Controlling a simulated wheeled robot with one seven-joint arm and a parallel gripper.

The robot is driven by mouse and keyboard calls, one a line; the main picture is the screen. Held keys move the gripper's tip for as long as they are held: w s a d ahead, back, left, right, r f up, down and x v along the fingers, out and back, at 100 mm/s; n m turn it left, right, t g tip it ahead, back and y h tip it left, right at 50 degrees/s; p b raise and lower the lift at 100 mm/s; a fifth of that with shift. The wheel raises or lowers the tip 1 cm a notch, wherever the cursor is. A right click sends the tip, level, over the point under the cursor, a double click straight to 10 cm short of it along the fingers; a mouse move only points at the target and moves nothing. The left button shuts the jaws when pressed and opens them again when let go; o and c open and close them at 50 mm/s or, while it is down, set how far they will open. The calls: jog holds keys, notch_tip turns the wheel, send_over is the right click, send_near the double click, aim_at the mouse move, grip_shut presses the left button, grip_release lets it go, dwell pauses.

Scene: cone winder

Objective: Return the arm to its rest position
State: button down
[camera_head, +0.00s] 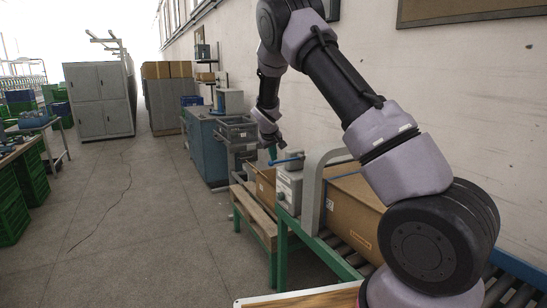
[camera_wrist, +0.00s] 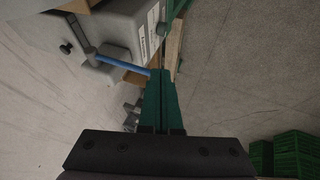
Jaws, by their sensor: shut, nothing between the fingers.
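My arm reaches up from the lower right and bends down to the middle of the head view. My gripper (camera_head: 272,152) hangs there, small, close to a blue handle (camera_head: 287,160) on a grey machine box (camera_head: 289,188). In the wrist view my gripper (camera_wrist: 161,72) shows its green fingers shut together with nothing between them. The blue handle (camera_wrist: 125,64) and the grey box (camera_wrist: 118,30) lie just beyond the fingertips there. I cannot tell whether the fingers touch the handle.
A roller conveyor (camera_head: 345,262) with a cardboard box (camera_head: 352,215) runs along the wall at right. A wooden-topped stand (camera_head: 254,212) is beside it. Grey cabinets (camera_head: 98,100) stand farther back. Green crates (camera_head: 12,205) line the left. The floor (camera_head: 130,220) between is clear.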

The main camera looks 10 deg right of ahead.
jog(key=s+d+r+m+y, duration=0.1)
jog(key=s+d+r+m, duration=0.25)
jog(key=s+r, duration=0.7)
jog(key=s+d+r+m+y, duration=0.2)
jog(key=s+d+r, duration=0.2)
jog(key=s+r, duration=0.6)
jog(key=s+r+m, duration=0.1)
jog(key=s+r, duration=0.2)
jog(key=s, duration=1)
jog(key=s+r+m+t+y, duration=0.1)
jog(key=s+r, duration=0.2)
jog(key=s, duration=0.9)
jog(key=shift+s+a, duration=0.35)
jog(key=shift+s, duration=0.05)
